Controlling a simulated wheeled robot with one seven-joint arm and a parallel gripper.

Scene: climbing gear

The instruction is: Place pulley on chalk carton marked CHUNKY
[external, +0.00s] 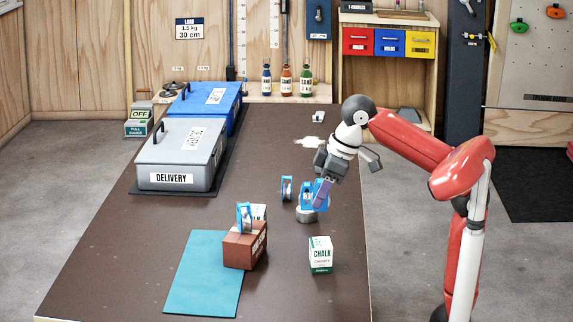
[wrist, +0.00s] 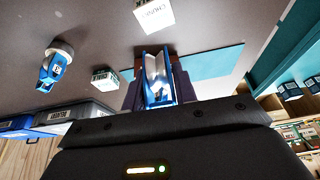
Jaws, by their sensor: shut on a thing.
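My gripper (external: 318,197) is shut on a blue pulley (wrist: 154,82). The pulley has two blue side plates and a silver wheel, and shows beside my purple finger in the external view (external: 306,194). The chalk carton marked CHUNKY (external: 320,257) is a white box with a green lower band. It stands on the table in front of and below my gripper, apart from the pulley. In the wrist view the CHUNKY carton (wrist: 154,14) is at the top edge. The gripper hides part of the held pulley.
Another blue pulley (external: 287,188) is left of my gripper. A brown block (external: 240,250) with a blue pulley (external: 244,217) stands by the teal mat (external: 200,275); another white carton (external: 260,212) is behind. The grey DELIVERY case (external: 180,155) is far left.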

